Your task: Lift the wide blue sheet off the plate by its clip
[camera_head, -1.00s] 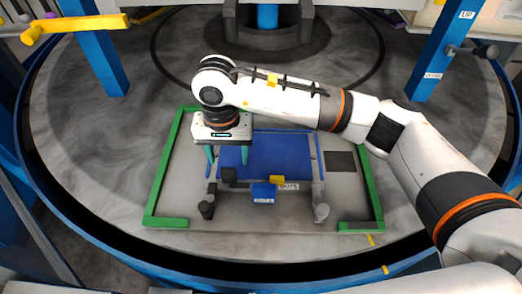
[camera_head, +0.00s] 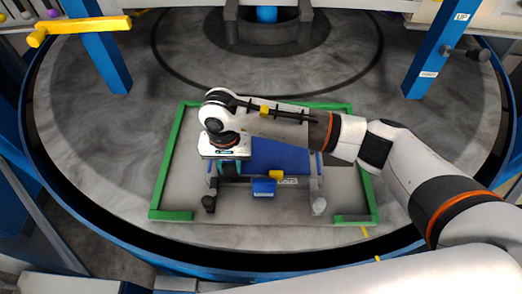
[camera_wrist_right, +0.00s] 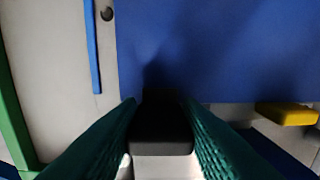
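The wide blue sheet (camera_head: 280,155) lies on the grey plate, partly covered by my right arm; it also fills the top of the right wrist view (camera_wrist_right: 220,50). A dark block-shaped clip (camera_wrist_right: 160,135) stands at the sheet's front edge, left of its middle. My right gripper (camera_head: 226,180) is down at this clip. In the right wrist view its teal fingers (camera_wrist_right: 160,112) lie close along both sides of the clip, with no clear gap. I cannot see any space under the sheet. My left gripper is not in view.
A yellow block (camera_head: 276,175) and a blue labelled block (camera_head: 264,188) sit at the sheet's front edge, right of my gripper. A green frame (camera_head: 160,175) borders the plate. The round grey table is otherwise clear.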

